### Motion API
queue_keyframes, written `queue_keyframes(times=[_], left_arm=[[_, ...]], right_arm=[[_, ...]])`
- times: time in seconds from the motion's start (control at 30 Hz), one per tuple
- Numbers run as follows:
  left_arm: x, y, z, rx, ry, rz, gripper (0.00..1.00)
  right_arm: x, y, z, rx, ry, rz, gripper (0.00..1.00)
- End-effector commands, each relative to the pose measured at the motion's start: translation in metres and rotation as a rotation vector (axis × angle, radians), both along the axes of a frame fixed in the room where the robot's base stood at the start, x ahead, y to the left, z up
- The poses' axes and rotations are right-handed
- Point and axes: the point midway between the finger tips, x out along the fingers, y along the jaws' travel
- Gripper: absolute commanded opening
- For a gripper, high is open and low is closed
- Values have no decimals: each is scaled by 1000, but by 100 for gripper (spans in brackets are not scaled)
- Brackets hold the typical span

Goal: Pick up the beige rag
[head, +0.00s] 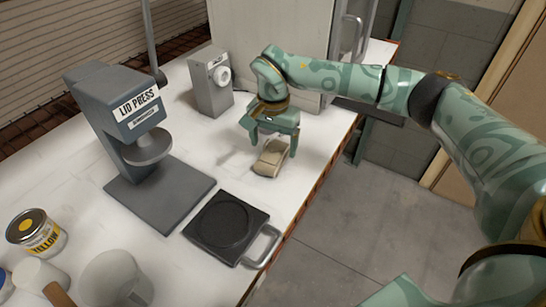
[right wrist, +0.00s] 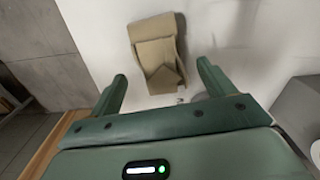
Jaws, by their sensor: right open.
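The beige rag (head: 270,158) lies folded on the white table near its right edge in the head view. It also shows in the right wrist view (right wrist: 155,52), ahead of the fingers and roughly centred between them. My right gripper (head: 272,148) is open and empty, pointing down over the rag, with one finger to each side of it in the head view. In the right wrist view its two green fingers (right wrist: 163,80) are spread wide, and no contact with the rag shows. My left gripper is not in view.
A grey lid press (head: 165,205) stands left of the rag, with a small grey device with a dial (head: 211,85) behind. A black plate with a handle (head: 228,228) lies in front. A yellow can (head: 38,235) and white containers (head: 112,280) stand front left. The table edge is close on the right.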

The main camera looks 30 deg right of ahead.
Motion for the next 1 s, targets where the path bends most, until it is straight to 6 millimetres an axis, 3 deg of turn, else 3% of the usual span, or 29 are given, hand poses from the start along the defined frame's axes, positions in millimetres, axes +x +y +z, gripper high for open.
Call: queue_keyframes(times=[0.03,0.2,0.47,0.63,0.67,1.0], left_arm=[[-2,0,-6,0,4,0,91],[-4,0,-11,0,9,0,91],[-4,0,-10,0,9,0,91],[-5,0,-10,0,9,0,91],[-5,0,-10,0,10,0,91],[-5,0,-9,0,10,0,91]], right_arm=[[0,-1,-14,1,7,-1,82],[2,-2,-36,0,4,-1,82],[2,-2,-38,0,1,0,82],[2,-2,-38,0,2,0,37],[2,-2,-38,0,2,0,34],[2,-2,-34,0,1,0,34]])
